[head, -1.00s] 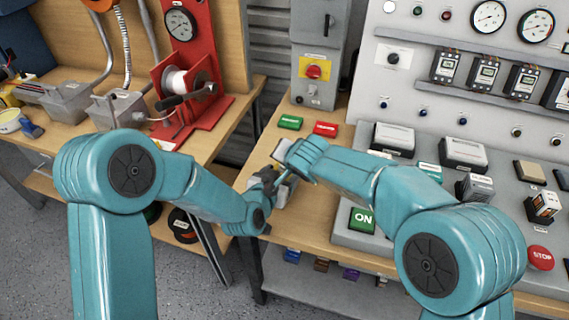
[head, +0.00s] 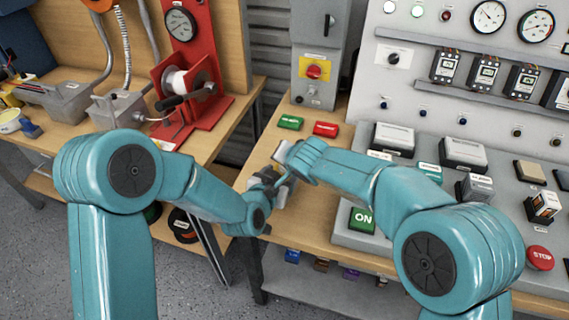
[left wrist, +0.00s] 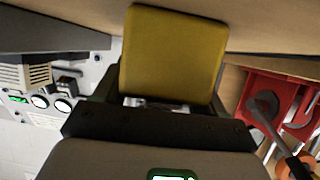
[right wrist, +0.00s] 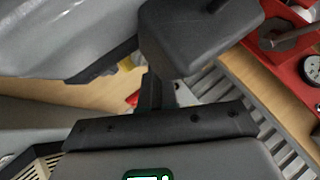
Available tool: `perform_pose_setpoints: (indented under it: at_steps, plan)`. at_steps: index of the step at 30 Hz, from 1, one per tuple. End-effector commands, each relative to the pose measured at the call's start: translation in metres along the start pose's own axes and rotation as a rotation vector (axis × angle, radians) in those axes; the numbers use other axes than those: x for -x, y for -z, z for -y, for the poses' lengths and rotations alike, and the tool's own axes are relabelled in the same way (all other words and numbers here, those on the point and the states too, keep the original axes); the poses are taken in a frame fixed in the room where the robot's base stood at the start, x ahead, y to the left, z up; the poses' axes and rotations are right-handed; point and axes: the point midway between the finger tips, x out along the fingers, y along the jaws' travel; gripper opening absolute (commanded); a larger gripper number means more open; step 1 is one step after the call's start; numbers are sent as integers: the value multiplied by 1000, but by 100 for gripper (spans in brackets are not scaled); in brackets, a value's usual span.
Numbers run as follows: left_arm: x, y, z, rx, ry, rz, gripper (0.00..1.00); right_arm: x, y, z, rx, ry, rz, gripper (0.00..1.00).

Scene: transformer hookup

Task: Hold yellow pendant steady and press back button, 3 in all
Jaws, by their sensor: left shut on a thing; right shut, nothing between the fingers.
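The yellow pendant (left wrist: 174,55) fills the top middle of the left wrist view, a rounded yellow block. My left gripper (left wrist: 165,100) is shut on it; the pendant hides the fingertips. In the head view my left gripper (head: 270,184) meets my right one over the front left of the panel table, and the pendant is too hidden there to make out. My right gripper (right wrist: 155,92) is shut and empty, its fingers up against or just short of a dark grey block (right wrist: 195,38). I cannot tell whether this block is the pendant's back. No back button shows clearly.
Green (head: 290,122) and red (head: 326,129) labelled blocks lie on the wooden tabletop behind the grippers. The grey control panel (head: 335,232), with a green ON button (head: 362,220), stands to the right. A red winder stand (head: 212,108) is on the left bench. A gap separates the tables.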

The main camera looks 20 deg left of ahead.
Motion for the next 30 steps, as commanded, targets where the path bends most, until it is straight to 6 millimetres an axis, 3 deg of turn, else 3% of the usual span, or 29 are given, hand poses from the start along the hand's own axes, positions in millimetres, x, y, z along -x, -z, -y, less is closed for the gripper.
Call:
perform_pose_setpoints:
  at_steps: [19,30]
  plan:
    - [0,1,0,0,0,-2,29,13,7,10,1,0,1,0]
    - [0,1,0,0,0,-2,29,38,26,28,0,1,-1,0]
